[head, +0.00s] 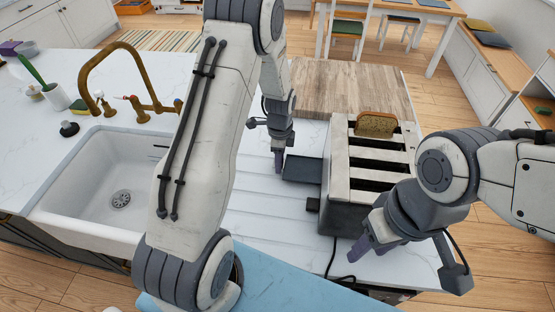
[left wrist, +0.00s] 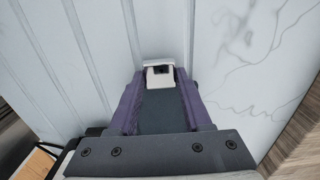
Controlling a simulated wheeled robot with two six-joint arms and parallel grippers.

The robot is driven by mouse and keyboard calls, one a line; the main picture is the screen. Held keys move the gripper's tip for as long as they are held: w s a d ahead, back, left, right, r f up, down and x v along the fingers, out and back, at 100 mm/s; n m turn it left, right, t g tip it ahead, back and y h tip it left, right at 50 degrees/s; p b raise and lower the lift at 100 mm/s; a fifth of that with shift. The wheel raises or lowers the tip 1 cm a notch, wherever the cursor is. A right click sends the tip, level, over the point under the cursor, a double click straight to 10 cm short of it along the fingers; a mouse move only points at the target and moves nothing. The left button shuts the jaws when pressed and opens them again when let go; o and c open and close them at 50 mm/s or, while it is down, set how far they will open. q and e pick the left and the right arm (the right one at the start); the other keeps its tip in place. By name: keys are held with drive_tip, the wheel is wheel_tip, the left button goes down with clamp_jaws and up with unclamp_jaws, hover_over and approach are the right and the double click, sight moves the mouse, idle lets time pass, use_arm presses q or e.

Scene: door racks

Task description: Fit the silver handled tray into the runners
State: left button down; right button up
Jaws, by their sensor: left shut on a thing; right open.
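My left gripper (head: 278,160) points down over the white ribbed drainboard, left of the toaster (head: 350,175). In the left wrist view its purple fingers (left wrist: 160,85) are closed around a small pale silver piece with a dark slot (left wrist: 160,74), which looks like the tray's handle. A flat dark grey slab (head: 302,168) lies between this gripper and the toaster's left side; it may be part of the tray. I cannot see the runners, and whether the slab enters the toaster is unclear. My right gripper (head: 374,242) is open at the toaster's near right corner.
A slice of bread (head: 376,124) sits in the toaster's far slot. A white sink (head: 105,180) with a brass tap is at left. A wooden board (head: 350,88) lies behind. A black cord (head: 331,258) hangs in front.

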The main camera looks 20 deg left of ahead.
sight(309, 170)
use_arm(q)
drive_tip(key=shift+w+d, duration=0.4)
drive_tip(key=shift+d, duration=1.05)
drive_tip(key=shift+w+d, duration=0.35)
drive_tip(key=shift+d, duration=1.15)
drive_tip(key=shift+w+d, duration=0.4)
drive_tip(key=shift+d, duration=1.05)
drive_tip(key=shift+c, duration=1.3)
unclamp_jaws()
drive_tip(key=shift+r, duration=0.1)
wheel_tip(309, 170, up, 10)
drive_tip(key=b, duration=0.2)
drive_tip(key=shift+r, duration=0.15)
